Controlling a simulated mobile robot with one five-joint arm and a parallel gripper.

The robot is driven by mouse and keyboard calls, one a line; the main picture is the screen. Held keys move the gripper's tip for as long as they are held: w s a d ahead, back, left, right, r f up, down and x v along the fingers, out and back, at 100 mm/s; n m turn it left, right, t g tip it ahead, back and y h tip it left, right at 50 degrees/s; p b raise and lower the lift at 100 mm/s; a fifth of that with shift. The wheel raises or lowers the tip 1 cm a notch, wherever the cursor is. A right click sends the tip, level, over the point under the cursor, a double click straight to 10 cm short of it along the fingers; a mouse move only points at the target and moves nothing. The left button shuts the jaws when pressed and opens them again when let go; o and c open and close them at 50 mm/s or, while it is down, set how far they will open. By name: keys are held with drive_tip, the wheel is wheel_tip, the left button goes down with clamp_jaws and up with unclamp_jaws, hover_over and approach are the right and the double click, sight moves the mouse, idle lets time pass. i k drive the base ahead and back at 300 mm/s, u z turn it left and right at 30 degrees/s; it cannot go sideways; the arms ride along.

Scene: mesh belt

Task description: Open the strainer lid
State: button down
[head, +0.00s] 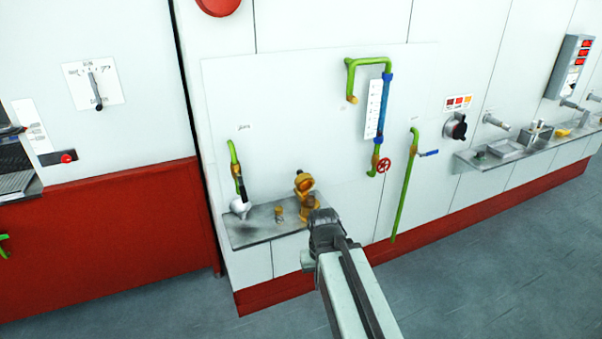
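A yellow-brass fitting (309,208), which looks like the strainer, stands upright on a small grey shelf (262,228) on the white wall. Its rounded top part (304,182), perhaps the lid, sits on the body; I cannot tell whether it is open or closed. My gripper (320,216) is at the end of my arm, just in front of and below the fitting in the picture, overlapping its lower right side. I cannot tell whether they touch. The fingers are too small and dark to show their opening or anything between them.
A small brass piece (279,215) and a white funnel-like cup (240,207) are left on the shelf. Green pipes (404,190) and a red valve wheel (384,165) are on the wall to the right. A longer shelf (500,156) holds several items. The grey floor (480,260) is clear.

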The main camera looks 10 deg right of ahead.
sight(304, 182)
drive_tip(key=u, duration=1.1)
drive_tip(key=i, duration=0.7)
